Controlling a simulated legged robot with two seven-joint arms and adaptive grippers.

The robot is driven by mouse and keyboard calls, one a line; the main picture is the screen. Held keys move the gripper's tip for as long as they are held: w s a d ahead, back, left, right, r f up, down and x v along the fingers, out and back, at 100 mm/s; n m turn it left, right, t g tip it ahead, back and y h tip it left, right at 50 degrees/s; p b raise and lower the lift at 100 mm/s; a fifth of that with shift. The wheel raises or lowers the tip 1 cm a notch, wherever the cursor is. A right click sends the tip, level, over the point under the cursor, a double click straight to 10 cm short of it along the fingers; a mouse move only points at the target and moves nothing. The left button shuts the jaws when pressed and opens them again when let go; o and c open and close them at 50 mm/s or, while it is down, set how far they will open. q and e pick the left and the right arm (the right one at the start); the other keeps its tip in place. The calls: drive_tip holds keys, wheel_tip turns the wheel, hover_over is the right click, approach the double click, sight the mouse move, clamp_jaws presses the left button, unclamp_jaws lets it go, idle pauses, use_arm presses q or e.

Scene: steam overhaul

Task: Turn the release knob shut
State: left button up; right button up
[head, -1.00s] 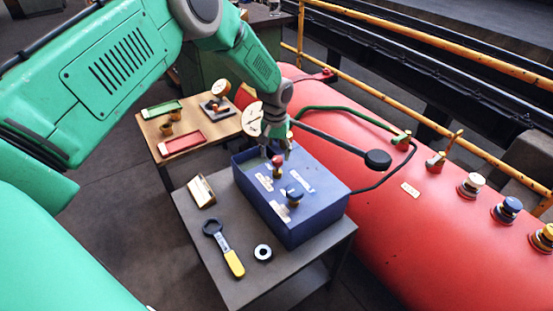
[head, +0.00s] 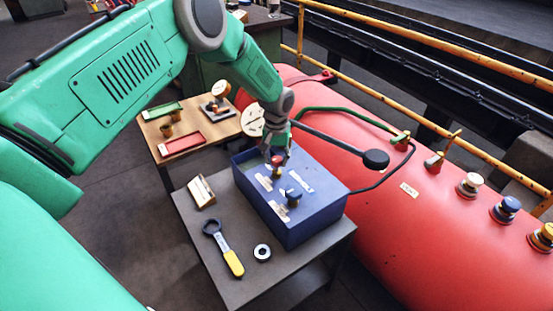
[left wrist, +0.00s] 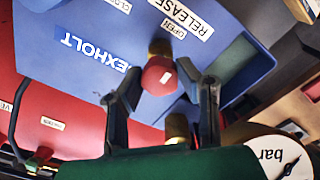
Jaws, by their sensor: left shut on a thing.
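The red release knob (head: 277,160) sits on a brass stem on top of the blue box (head: 320,219). In the left wrist view the knob (left wrist: 159,78) is between my two dark fingertips, with a white pointer mark on it. The RELEASE label (left wrist: 197,16) and the OPEN label (left wrist: 173,28) lie beside it; another label, partly cut off, is at the top edge. My left gripper (head: 278,154) comes down from above and is shut on the red knob. It partly hides the knob in the head view. My right gripper is not in view.
A dark blue knob (head: 293,197) stands near on the same box. A yellow-handled wrench (head: 229,254) and a ring (head: 262,252) lie on the grey table (head: 208,258). A round gauge (left wrist: 272,153) is close to the gripper. The red tank (head: 420,230) lies to the right.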

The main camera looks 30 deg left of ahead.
use_arm(q)
drive_tip(key=shift+m, duration=0.4)
drive_tip(key=shift+a+m, duration=0.1)
drive_tip(key=shift+m, duration=1)
drive_tip(key=m+b, duration=0.1)
drive_tip(key=m, duration=0.4)
drive_tip(key=shift+w, duration=0.1)
drive_tip(key=m, duration=0.4)
drive_tip(key=shift+m, duration=0.4)
drive_tip(key=m, duration=0.4)
drive_tip(key=shift+m+b, duration=0.3)
drive_tip(key=shift+m, duration=0.1)
